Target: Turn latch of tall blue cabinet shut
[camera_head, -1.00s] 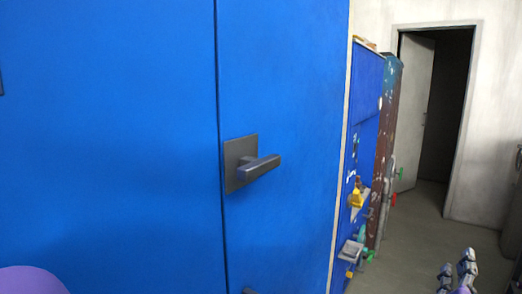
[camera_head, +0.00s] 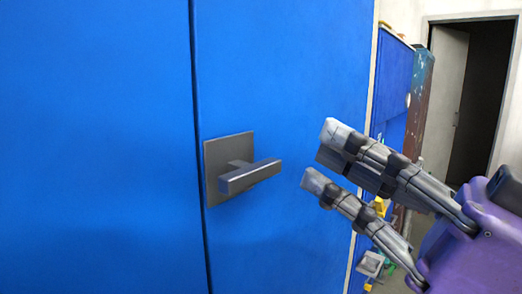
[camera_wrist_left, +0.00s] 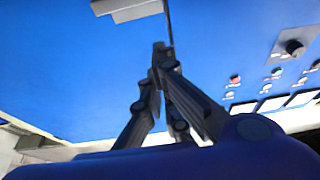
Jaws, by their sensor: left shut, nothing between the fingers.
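The tall blue cabinet (camera_head: 90,150) fills the left and middle of the head view, and its two door panels meet at a vertical seam. The grey latch handle (camera_head: 250,176) sticks out roughly level to the right from its square plate (camera_head: 214,190), just right of the seam.
A narrower blue cabinet (camera_head: 393,75) and a worn brown-and-teal one (camera_head: 420,95) stand beyond the right edge. An open doorway (camera_head: 480,110) is at the far right. Round knobs (camera_wrist_left: 290,48) on a blue surface show at right in the left wrist view.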

